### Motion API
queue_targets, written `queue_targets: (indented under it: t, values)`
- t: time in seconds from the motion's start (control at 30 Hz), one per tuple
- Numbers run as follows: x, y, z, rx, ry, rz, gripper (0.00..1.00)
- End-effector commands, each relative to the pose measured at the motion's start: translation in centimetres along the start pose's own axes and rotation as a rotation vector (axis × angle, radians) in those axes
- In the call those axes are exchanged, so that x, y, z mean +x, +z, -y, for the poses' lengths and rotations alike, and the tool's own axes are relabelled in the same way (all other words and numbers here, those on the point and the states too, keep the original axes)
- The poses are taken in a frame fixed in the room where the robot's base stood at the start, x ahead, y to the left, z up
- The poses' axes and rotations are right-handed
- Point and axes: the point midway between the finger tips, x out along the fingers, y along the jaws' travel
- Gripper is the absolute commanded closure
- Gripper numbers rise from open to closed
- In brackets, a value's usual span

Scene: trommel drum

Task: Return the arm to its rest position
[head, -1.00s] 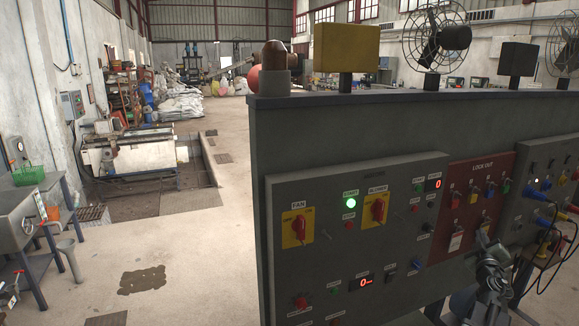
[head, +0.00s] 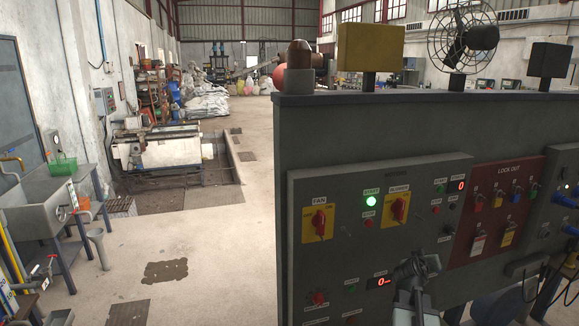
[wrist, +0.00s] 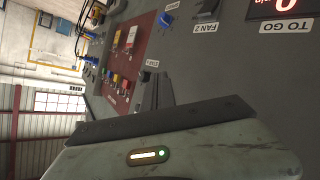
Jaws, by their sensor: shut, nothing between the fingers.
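My gripper (head: 416,268) shows at the lower middle right of the head view, in front of the lower right part of the grey control panel (head: 335,262). Its fingers look closed, with nothing held. In the wrist view my gripper (wrist: 157,92) has its fingers together, and the panel face (wrist: 220,65) lies behind them, tilted in the picture. A gap between the gripper and the panel cannot be judged exactly. The rest of my arm is mostly out of the frame below.
A red lock-out board (head: 492,222) with coloured padlocks is right of the control panel. Cables hang at the far right. Open floor (head: 225,235) lies to the left, with a sink (head: 45,215) and a white machine (head: 165,150) along the wall.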

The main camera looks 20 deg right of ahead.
Motion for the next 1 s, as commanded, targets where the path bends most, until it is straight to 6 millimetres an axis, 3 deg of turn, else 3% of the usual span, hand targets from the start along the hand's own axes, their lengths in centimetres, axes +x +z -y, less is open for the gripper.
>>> queue_targets:
  t: [0.03,0.2,0.27,0.4,0.5,0.6,0.7,0.8,1.0]
  values:
    - [-1.6,0.5,4.3,0.006,-0.058,0.062,1.0]
    - [-8.7,3.9,17.1,-0.017,-0.268,0.317,1.0]
    - [-11.9,5.3,21.1,-0.044,-0.348,0.404,1.0]
    - [-20.8,8.6,29.1,-0.144,-0.541,0.595,1.0]
    - [-27.2,10.7,33.0,-0.233,-0.668,0.713,1.0]
    - [-32.4,12.4,35.4,-0.314,-0.767,0.802,1.0]
    - [-35.5,13.4,36.3,-0.368,-0.826,0.856,1.0]
    - [-36.6,13.7,36.5,-0.39,-0.849,0.878,1.0]
    - [-36.7,13.8,36.5,-0.391,-0.85,0.88,1.0]
